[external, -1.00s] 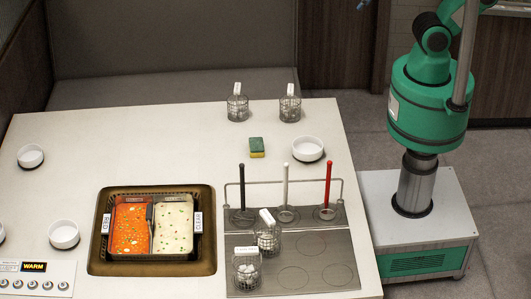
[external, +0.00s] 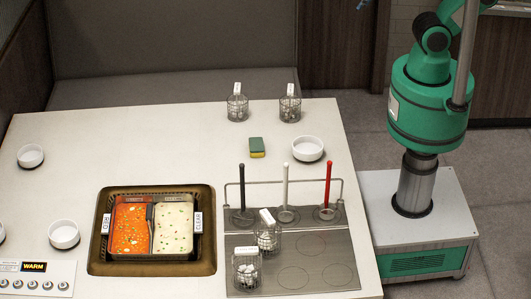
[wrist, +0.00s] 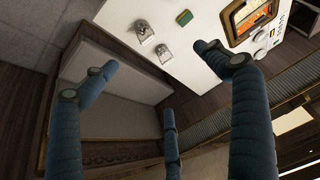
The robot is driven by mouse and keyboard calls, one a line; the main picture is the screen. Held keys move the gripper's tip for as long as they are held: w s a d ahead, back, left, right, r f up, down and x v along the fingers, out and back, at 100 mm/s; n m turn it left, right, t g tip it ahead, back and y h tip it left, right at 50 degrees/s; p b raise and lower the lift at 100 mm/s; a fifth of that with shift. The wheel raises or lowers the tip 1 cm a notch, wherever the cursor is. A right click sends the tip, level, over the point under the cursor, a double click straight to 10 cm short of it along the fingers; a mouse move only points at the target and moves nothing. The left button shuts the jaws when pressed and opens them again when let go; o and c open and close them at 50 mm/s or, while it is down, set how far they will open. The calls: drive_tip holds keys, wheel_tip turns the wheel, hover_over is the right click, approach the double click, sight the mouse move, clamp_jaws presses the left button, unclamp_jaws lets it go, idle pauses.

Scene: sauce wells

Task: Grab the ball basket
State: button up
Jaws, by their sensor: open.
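Several wire baskets with white tags stand on the table. Two are at the back, a left one (external: 237,108) and a right one (external: 290,108); their contents are too small to tell. Two more are on the grey plate, an upper one (external: 268,240) and a lower one (external: 246,272), both with pale pieces inside. I cannot tell which is the ball basket. The wrist view shows two baskets, one (wrist: 143,33) and another (wrist: 164,54), beyond my gripper (wrist: 157,77). Its blue fingers are spread, empty and apart from them. My gripper is outside the external view.
A sunken pot (external: 155,268) holds orange and pale soup. A rack (external: 255,182) has black, white and red handled tools. A green sponge (external: 257,154) and white bowl (external: 307,148) sit behind it. More bowls (external: 30,156) are at left.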

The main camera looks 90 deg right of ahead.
idle(0.3)
drive_tip(key=m+g, duration=0.1)
drive_tip(key=g, duration=0.5)
hover_over(237, 87)
drive_tip(key=f, duration=3.3)
drive_tip(key=shift+s+a+f+p, duration=0.15)
drive_tip(key=shift+a+f+p, duration=0.1)
drive_tip(key=shift+f+p, duration=0.05)
drive_tip(key=shift+d+f, duration=0.1)
drive_tip(key=shift+f, duration=0.4)
